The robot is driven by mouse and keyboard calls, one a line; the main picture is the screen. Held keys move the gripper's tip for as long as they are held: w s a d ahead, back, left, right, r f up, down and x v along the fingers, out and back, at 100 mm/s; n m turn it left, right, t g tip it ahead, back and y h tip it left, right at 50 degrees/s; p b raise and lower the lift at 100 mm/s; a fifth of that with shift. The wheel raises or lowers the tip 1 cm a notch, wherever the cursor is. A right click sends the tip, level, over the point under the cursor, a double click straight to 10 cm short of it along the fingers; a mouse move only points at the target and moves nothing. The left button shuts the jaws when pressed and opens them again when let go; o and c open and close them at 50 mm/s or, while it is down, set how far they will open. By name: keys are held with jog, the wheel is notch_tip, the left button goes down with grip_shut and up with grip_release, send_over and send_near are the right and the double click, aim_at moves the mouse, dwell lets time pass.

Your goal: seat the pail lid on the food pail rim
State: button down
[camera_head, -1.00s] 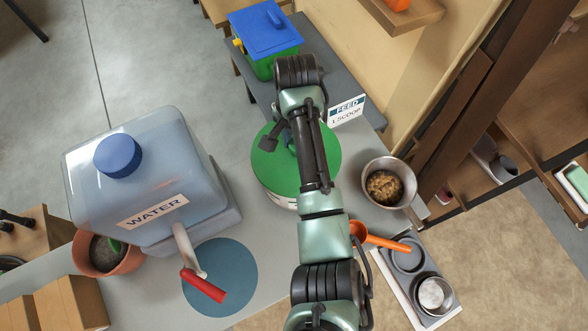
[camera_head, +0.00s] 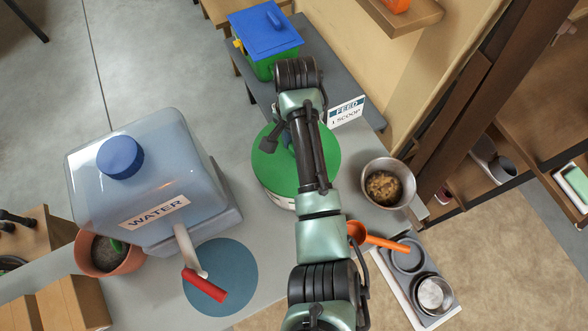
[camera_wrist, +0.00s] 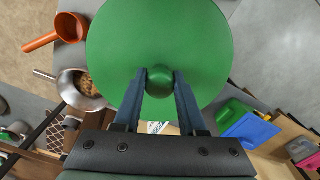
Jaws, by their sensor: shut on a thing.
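The pail lid (camera_head: 268,160) is a round green disc, partly hidden by my arm in the head view. It also shows large in the wrist view (camera_wrist: 160,45), with a round green knob at its near side. My gripper (camera_wrist: 160,84) is shut on that knob, one finger on each side. The food pail (camera_head: 285,200) shows as a pale body with dark print directly under the lid in the head view. The lid looks level over the pail, but its rim is covered, and I cannot tell whether the lid touches it all round.
A water jug (camera_head: 140,190) with a red-handled tap stands left, beside a blue round mat (camera_head: 220,278). A metal pan of food (camera_head: 385,186), an orange scoop (camera_head: 380,240) and a bowl tray (camera_head: 425,285) lie right. A blue-lidded green box (camera_head: 266,45) and a feed sign (camera_head: 346,112) are behind.

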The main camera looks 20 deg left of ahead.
jog(key=shift+f, duration=0.45)
dwell(0.4)
jog(key=shift+c, duration=2)
grip_release()
notch_tip(320, 180, up, 13)
jog(key=p, duration=0.3)
